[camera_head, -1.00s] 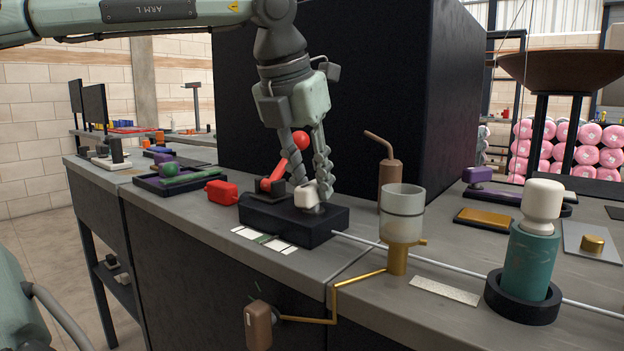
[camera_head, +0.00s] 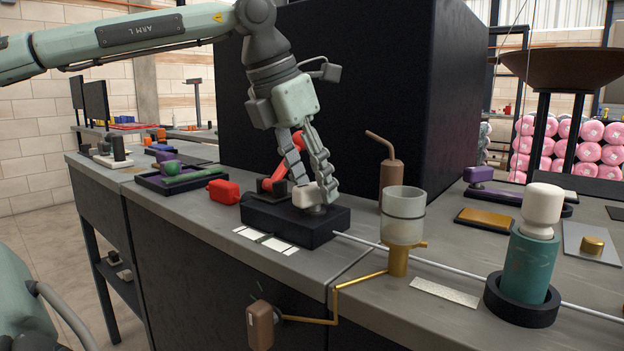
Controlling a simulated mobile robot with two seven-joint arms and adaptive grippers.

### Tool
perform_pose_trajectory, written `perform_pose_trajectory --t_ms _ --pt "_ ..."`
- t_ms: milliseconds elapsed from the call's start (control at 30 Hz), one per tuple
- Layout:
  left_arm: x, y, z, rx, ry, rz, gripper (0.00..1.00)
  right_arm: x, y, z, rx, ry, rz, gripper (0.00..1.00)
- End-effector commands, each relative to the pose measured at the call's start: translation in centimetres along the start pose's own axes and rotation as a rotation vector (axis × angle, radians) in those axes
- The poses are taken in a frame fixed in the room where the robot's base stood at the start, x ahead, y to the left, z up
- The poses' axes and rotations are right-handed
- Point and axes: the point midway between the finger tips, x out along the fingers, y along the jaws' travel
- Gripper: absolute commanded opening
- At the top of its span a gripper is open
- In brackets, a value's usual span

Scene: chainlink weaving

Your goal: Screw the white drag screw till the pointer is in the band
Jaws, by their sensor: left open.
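The white drag screw (camera_head: 306,195) sits on top of a black block (camera_head: 290,226) near the middle of the bench. My left gripper (camera_head: 316,192) comes down from above with its fingers at the screw, one on each side; it is open, and I cannot tell whether a finger touches the screw. A red lever (camera_head: 282,168) with a red ball stands on the block just behind the fingers, partly hidden by them. A white scale strip (camera_head: 266,240) with a dark green part lies in front of the block; a pointer is too small to make out. My right gripper is not in view.
A red block (camera_head: 223,191) and a dark tray (camera_head: 168,184) lie to the left. An oil can (camera_head: 391,186), a glass cup on a brass stand (camera_head: 403,214) and a teal bottle (camera_head: 530,262) stand to the right. A thin rod (camera_head: 450,261) runs right from the block.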

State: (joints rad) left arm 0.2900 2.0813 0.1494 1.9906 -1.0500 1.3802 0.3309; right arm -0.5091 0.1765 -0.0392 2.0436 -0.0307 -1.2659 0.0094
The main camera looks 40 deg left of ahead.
Motion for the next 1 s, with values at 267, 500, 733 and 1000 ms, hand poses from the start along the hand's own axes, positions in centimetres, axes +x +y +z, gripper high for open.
perform_pose_trajectory --t_ms 267,500,733,1000 --pt "-1.3 0.1 0.1 -0.001 -0.001 0.003 0.45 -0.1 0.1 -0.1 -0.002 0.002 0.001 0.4" --pt "-6.3 0.1 0.1 -0.002 -0.002 0.003 0.45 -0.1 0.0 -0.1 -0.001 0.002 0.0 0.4" --pt "-10.4 0.0 0.1 -0.001 -0.002 0.001 0.45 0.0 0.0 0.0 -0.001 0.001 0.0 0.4" --pt "-12.0 0.0 0.0 0.0 0.0 0.0 0.45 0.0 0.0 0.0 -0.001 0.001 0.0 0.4"
